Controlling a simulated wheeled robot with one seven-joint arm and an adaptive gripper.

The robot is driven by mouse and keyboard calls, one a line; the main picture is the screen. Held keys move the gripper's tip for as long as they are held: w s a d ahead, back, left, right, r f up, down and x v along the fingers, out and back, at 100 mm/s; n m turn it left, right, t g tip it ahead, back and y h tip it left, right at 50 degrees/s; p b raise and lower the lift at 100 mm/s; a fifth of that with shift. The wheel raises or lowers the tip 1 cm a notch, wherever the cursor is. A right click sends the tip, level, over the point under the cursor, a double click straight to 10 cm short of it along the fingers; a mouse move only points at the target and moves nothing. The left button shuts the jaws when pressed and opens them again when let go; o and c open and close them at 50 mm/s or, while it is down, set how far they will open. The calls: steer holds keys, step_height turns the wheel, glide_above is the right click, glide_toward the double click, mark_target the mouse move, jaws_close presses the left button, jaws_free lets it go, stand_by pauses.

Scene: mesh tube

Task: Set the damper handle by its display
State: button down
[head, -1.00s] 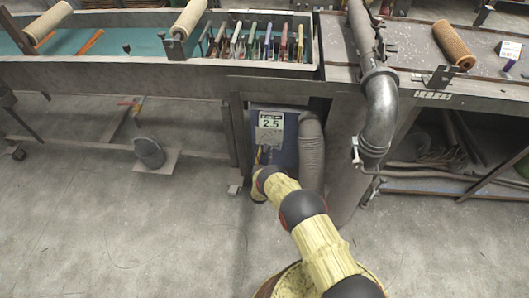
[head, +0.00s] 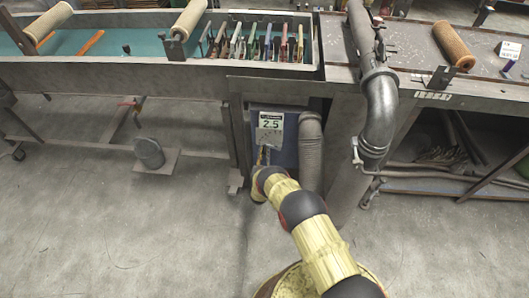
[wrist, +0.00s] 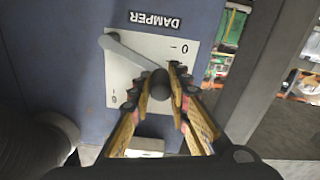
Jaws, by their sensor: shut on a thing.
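The damper plate (wrist: 128,52) is a white panel on a blue cabinet, with the word DAMPER upside down in the wrist view. The damper handle (wrist: 130,55) is a grey lever from a pivot at upper left to a black knob (wrist: 160,84). It points between the 0 mark (wrist: 184,48) on the right and another mark at lower left that I cannot read surely. My gripper (wrist: 161,82) has its fingers on either side of the knob, shut on it. In the head view the display (head: 270,123) above reads 2.5; there my arm hides the handle.
A ribbed grey hose (head: 310,150) stands right beside the cabinet, and a metal duct (head: 380,105) comes down further right. A bench with a teal trough (head: 145,42) runs above left. Open concrete floor (head: 120,235) lies in front.

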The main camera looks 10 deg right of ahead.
steer(key=shift+s+d+r+m, duration=0.1)
steer(key=shift+d+r+m, duration=0.1)
steer(key=shift+r+m, duration=0.35)
steer(key=shift+s+d+r+m, duration=0.1)
steer(key=shift+d+r+m, duration=0.15)
steer(key=shift+m, duration=0.5)
steer(key=c, duration=1.8)
jaws_free()
steer(key=shift+w, duration=0.1)
steer(key=shift+o, duration=0.7)
steer(key=shift+r, duration=0.1)
steer(key=shift+a+r, duration=0.1)
steer(key=shift+a, duration=0.05)
steer(key=v, duration=1.2)
steer(key=shift+d+f, duration=0.25)
steer(key=shift+f, duration=0.05)
